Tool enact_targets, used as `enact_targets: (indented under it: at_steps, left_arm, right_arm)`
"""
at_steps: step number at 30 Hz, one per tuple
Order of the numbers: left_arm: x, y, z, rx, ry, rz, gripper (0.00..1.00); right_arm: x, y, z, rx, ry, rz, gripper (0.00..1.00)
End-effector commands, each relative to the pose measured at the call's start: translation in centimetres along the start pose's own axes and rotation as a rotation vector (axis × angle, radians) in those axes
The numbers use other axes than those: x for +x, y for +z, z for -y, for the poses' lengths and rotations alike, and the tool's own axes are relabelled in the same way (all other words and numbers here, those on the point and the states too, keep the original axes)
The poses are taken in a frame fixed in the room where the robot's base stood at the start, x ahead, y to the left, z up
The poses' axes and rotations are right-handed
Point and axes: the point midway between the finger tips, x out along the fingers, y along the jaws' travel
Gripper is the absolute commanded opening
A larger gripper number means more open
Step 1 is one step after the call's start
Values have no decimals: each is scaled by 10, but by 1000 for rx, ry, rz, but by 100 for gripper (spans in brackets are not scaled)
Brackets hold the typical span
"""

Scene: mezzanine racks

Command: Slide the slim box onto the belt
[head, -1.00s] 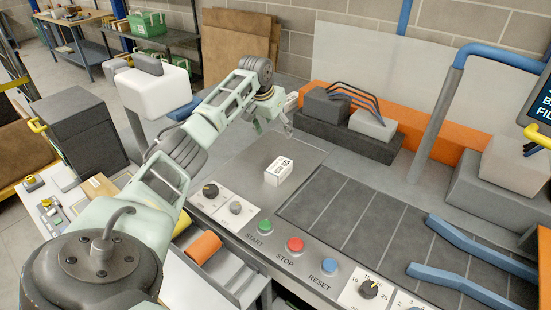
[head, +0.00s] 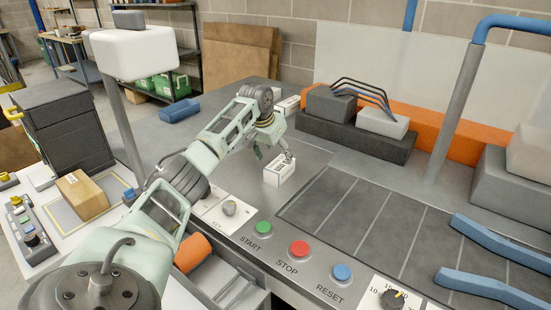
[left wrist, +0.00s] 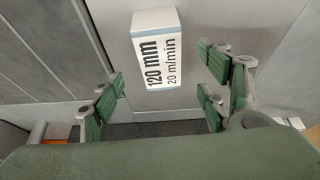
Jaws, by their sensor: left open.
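A small white box (head: 279,171) with black print lies on the bare metal plate left of the dark ribbed belt (head: 365,222). In the left wrist view the box (left wrist: 157,62) reads "120 mm" and "20 m/min". My left gripper (head: 273,153) is just above and behind the box in the head view, fingers pointing down. In the left wrist view my left gripper (left wrist: 163,88) is open and empty, with the box partly between and beyond its fingers. Whether a finger touches it I cannot tell. My right gripper is not in view.
Green start (head: 263,228), red stop (head: 299,248) and blue reset (head: 341,272) buttons line the front edge. Blue guide rails (head: 500,245) stand at the belt's right. A grey block (head: 331,104) sits behind. A brown carton (head: 82,196) lies at left.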

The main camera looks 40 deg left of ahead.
Motion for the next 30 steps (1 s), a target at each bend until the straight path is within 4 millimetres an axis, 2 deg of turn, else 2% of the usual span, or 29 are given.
enact_targets:
  at_steps: [8, 21, 30]
  left_arm:
    - [4, 0, 0, 0, 1, 1, 69]
    - [63, 0, -1, -2, 2, 1, 69]
    - [77, 0, 0, 0, 0, 0, 69]
  right_arm:
    - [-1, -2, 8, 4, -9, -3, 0]
    - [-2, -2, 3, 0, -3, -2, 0]
    - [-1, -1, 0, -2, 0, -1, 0]
